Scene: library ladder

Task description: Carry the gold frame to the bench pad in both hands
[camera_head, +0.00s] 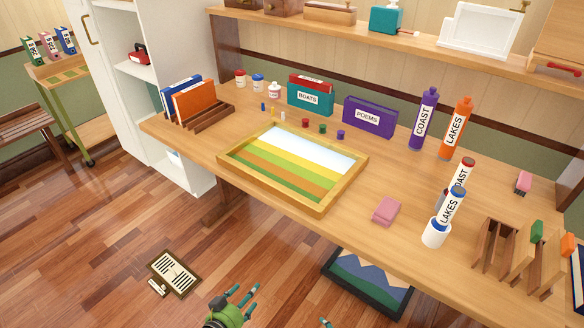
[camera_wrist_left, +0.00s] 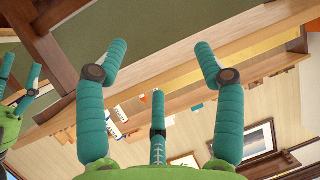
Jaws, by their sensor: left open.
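The gold frame (camera_head: 262,184), with a striped landscape picture inside, lies flat on the wooden desk. My left gripper (camera_head: 246,291) is low in front of the desk, apart from the frame. Its fingers are spread and empty, as the left wrist view (camera_wrist_left: 161,60) also shows. Only a teal tip of my right gripper (camera_head: 326,322) shows at the bottom edge of the head view; part of it also shows at the left of the wrist view (camera_wrist_left: 22,103). A slatted wooden bench (camera_head: 28,132) stands at the far left; I cannot make out a pad on it.
On the desk (camera_head: 200,147), a book rack (camera_head: 207,117), paint jars, boxes and a pink block (camera_head: 386,210) surround the frame. Labelled tubes (camera_head: 454,128) stand to the right. A dark framed picture (camera_head: 366,282) leans below the desk. A floor vent (camera_head: 174,272) lies left of my gripper.

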